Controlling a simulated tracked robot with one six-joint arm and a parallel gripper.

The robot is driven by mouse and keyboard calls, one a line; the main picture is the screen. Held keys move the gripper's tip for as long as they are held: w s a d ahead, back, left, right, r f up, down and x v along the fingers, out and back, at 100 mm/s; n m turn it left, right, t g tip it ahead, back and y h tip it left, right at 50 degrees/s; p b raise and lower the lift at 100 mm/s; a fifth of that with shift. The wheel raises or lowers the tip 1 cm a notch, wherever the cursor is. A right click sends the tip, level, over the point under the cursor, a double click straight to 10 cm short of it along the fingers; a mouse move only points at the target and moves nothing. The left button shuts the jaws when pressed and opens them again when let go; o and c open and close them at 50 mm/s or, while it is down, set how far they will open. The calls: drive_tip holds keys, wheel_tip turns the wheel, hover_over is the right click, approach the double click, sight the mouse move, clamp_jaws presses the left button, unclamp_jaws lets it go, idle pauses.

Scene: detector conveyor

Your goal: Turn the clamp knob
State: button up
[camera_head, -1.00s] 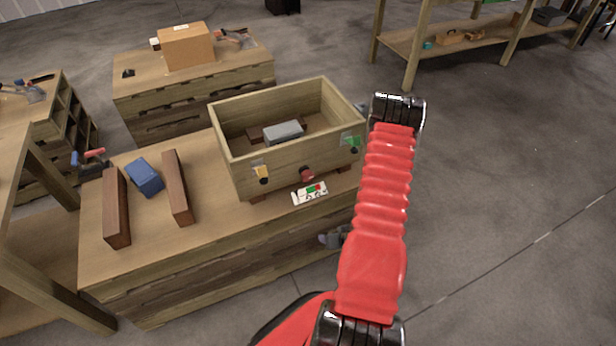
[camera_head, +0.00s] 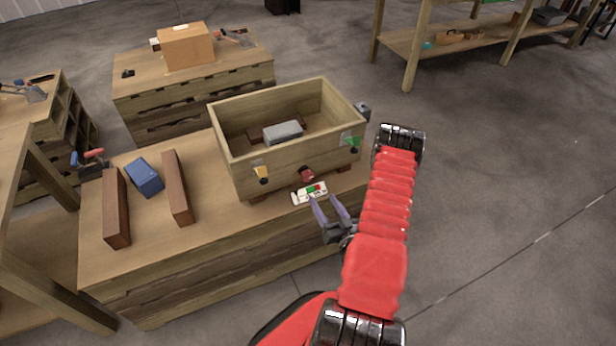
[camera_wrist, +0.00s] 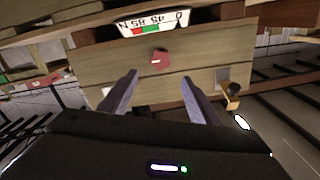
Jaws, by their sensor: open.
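A dark red knob (camera_head: 307,175) sits low on the front wall of a wooden box (camera_head: 241,174). It also shows in the wrist view (camera_wrist: 161,58), with a pale mark on its face. A white scale plate (camera_head: 310,193) with green and red bands lies just in front of the knob; the wrist view shows its numbers upside down (camera_wrist: 155,22). My gripper (camera_head: 328,203) is open and empty, its fingers over the bench's front edge near the plate. In the wrist view the knob is beyond and between the fingertips (camera_wrist: 158,80), apart from them.
A yellow and black fitting (camera_head: 262,173) and a green one (camera_head: 351,142) flank the knob on the box. A grey block (camera_head: 283,132) lies inside the box. Brown bars (camera_head: 116,208) and a blue block (camera_head: 145,177) stand to the left.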

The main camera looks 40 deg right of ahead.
sight(309, 178)
drive_tip(key=x, duration=1.3)
drive_tip(key=shift+w+d+f, duration=0.1)
drive_tip(key=shift+w, duration=0.3)
drive_tip(key=shift+c, duration=0.5)
drive_tip(key=c, duration=1)
drive_tip(key=shift+o, duration=0.2)
drive_tip(key=shift+m, duration=0.5)
